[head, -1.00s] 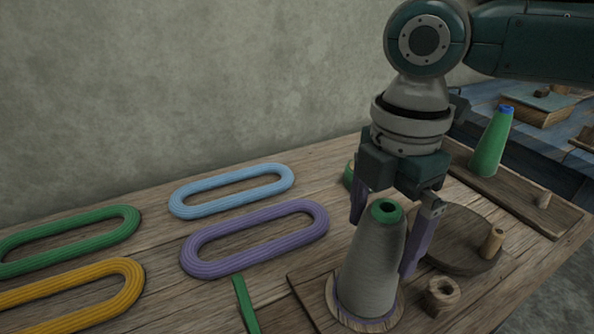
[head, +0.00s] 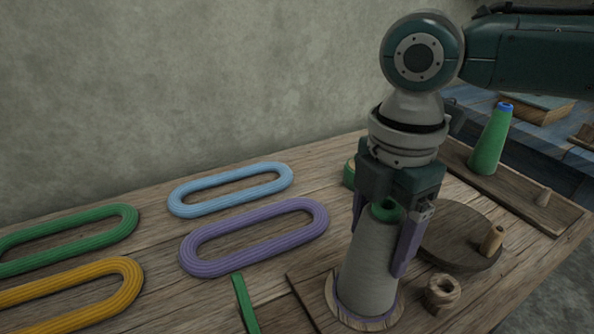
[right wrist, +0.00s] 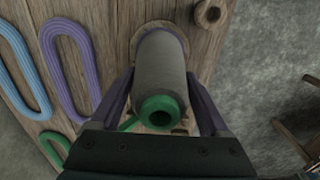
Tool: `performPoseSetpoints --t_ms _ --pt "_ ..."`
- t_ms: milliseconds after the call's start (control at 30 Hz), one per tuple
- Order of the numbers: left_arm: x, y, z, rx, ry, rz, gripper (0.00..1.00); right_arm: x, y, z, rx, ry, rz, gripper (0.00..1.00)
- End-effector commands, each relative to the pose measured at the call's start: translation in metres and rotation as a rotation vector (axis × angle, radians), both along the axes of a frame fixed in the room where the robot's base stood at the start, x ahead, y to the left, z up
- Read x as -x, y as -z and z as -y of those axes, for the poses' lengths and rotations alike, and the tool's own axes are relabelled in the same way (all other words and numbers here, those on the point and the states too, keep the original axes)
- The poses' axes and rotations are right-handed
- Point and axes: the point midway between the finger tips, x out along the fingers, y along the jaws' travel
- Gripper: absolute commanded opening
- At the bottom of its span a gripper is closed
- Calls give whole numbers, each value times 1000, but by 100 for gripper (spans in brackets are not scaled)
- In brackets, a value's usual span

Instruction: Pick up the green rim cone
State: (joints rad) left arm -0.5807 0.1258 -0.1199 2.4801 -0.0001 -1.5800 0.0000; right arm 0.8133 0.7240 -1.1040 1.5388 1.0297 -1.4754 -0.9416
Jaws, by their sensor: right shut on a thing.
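The green rim cone is a grey cone of yarn (head: 368,268) with a green ring around the hole at its top. It stands upright on a round wooden base (head: 334,311) at the table's front right. My right gripper (head: 382,242) comes from above and is shut on the cone, one purple finger on each side of its upper part. In the right wrist view the grey cone (right wrist: 162,72) sits between the two fingers (right wrist: 162,100), its green top towards the camera. My left gripper is not in view.
A green cone with a blue rim (head: 490,143) stands on a board behind right. A round wooden disc with a peg (head: 455,238) and a small wooden ring (head: 443,294) are close right of the cone. Purple (head: 255,236), light blue (head: 231,190), green and yellow yarn loops lie left.

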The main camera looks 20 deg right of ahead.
Motion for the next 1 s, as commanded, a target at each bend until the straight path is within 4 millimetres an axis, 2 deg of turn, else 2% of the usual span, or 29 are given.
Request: performPoseSetpoints --t_ms 33,267,733,867,1000 --pt "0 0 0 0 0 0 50 0 0 0 0 0 0 25" --pt "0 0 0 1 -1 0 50 0 0 0 0 0 0 0" --pt "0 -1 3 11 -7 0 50 -1 -3 0 -1 0 2 0" --pt "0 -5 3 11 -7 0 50 -1 -14 -1 -2 0 4 0" --pt "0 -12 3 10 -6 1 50 -1 -37 0 -2 -1 5 0"
